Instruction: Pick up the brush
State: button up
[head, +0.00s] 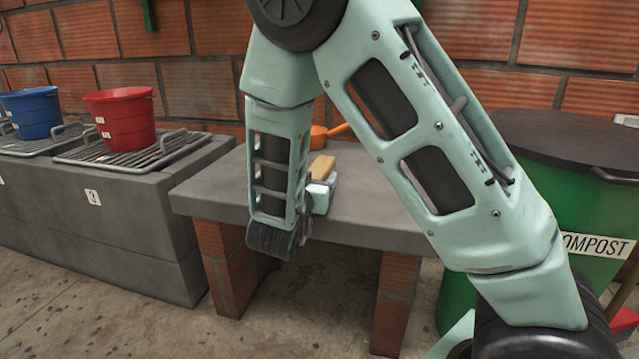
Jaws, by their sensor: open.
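A tan, wooden-looking block (321,167), which looks like the brush, lies on the grey slab table (375,205). Its near end is hidden behind my gripper and arm. My gripper (322,188) is low over the table, right at the near end of the block. Its fingers are mostly hidden by my wrist, but it is open. I cannot tell whether the fingers are around the block or only beside it.
An orange scoop (318,131) lies behind the block near the brick wall. A red bucket (122,120) and a blue bucket (31,111) stand on racks at left. A green compost bin (590,215) stands at right. The table's left part is clear.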

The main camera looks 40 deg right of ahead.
jog(key=shift+d, duration=0.1)
jog(key=c, duration=1.1)
jog(key=shift+r, duration=0.1)
